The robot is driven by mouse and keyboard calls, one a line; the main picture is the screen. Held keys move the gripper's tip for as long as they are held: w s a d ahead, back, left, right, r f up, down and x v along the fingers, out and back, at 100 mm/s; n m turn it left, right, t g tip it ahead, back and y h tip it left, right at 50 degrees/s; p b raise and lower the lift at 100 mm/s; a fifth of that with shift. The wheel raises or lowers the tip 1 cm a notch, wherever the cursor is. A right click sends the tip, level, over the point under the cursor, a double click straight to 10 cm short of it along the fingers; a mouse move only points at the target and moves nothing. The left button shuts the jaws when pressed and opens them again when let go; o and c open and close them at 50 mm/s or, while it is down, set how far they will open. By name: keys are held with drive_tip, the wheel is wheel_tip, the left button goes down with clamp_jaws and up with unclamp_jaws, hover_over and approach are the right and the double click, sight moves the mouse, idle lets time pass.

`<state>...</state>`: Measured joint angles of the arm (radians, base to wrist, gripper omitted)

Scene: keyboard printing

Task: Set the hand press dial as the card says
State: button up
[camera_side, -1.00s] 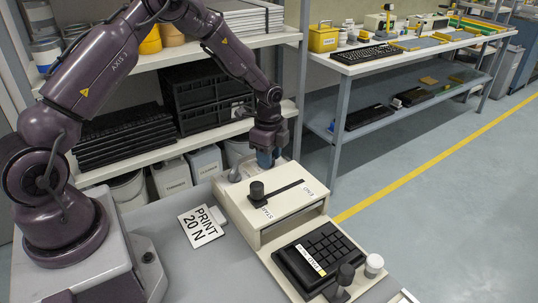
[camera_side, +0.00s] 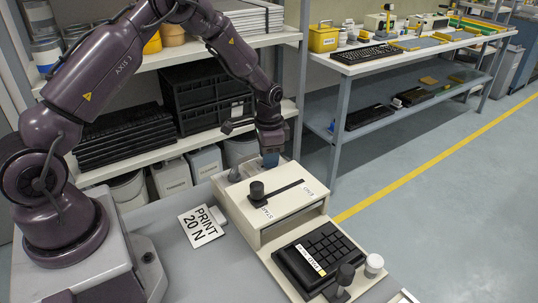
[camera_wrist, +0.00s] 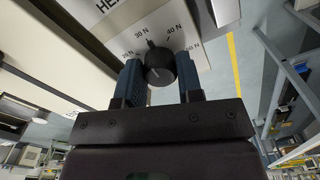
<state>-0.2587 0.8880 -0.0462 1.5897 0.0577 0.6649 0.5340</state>
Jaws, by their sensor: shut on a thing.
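The hand press (camera_side: 270,205) is a cream box with a slotted top and a black slide knob (camera_side: 257,190) near the START end. My gripper (camera_side: 268,160) is at the rear of the press. In the wrist view its two blue fingers (camera_wrist: 160,82) are shut on the black dial knob (camera_wrist: 160,65), one on each side. The dial plate (camera_wrist: 182,27) shows 30 N and 40 N clearly; the outer marks are partly covered. The knob's small pointer appears near 30 N.
A black keypad (camera_side: 320,255) sits on the front of the press, with a black stamp-like handle (camera_side: 345,275) and a white-topped knob (camera_side: 374,265) beside it. Shelves with black crates (camera_side: 208,100) stand behind. The bench around the card is clear.

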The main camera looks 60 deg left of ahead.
drive_tip(key=n, duration=0.5)
drive_tip(key=shift+n, duration=0.3)
drive_tip(key=n, duration=0.4)
drive_tip(key=shift+n, duration=0.4)
drive_tip(key=o, duration=0.9)
wheel_tip(320, 180, up, 13)
drive_tip(key=shift+r, duration=0.1)
